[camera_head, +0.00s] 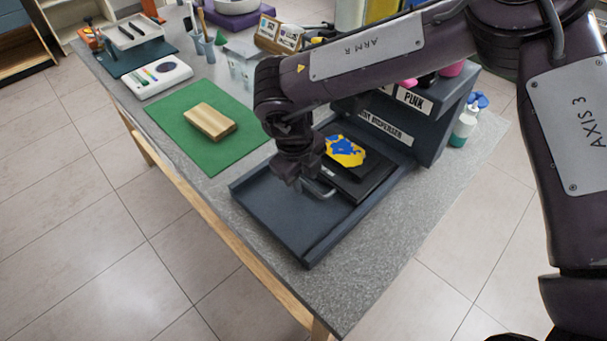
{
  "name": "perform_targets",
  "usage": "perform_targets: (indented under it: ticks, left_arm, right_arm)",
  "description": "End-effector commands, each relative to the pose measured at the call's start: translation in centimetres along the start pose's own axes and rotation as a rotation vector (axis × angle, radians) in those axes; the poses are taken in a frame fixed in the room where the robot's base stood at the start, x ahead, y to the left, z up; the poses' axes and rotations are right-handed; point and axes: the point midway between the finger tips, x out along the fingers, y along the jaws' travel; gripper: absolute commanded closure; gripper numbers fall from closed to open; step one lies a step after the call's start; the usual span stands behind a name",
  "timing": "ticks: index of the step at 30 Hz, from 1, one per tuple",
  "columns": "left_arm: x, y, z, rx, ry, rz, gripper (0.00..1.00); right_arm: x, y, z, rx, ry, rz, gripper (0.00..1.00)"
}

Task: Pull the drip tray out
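The drip tray (376,181) is a dark flat tray with a yellow and blue paint patch (345,151) on it. It sits on the dark base (300,222) of the paint dispenser (425,130), partly out in front of the dispenser body. A small grey bar handle (325,194) shows at its front edge. My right gripper (297,183) points down at the handle, seen from above and behind. Its fingertips are small and partly hidden, so I cannot tell whether they close on the handle. My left gripper is out of view.
A green mat (190,153) with a wooden block (210,121) lies left of the dispenser. A white palette (157,76), cups and tools stand farther back. A bottle (464,127) stands right of the dispenser. The dispenser base lies close to the table's front edge (235,235).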

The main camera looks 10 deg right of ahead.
Motion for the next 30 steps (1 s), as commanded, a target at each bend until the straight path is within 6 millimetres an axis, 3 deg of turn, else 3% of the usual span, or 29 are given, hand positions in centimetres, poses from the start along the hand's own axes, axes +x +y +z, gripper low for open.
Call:
perform_targets:
  ticks: [5, 12, 23, 30]
  left_arm:
    - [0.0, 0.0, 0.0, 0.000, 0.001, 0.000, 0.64]
    - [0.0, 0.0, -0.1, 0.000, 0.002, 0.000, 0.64]
    - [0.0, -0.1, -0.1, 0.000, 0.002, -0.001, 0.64]
    - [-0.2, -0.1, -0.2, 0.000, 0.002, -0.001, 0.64]
  right_arm:
    - [0.0, 0.0, 0.0, 0.000, 0.000, 0.000, 0.71]
    - [0.0, 0.0, 0.0, 0.000, -0.001, 0.000, 1.00]
    - [-0.1, 0.1, 0.0, 0.000, -0.001, 0.000, 1.00]
    - [-0.6, 2.6, 0.1, -0.004, -0.001, 0.003, 1.00]
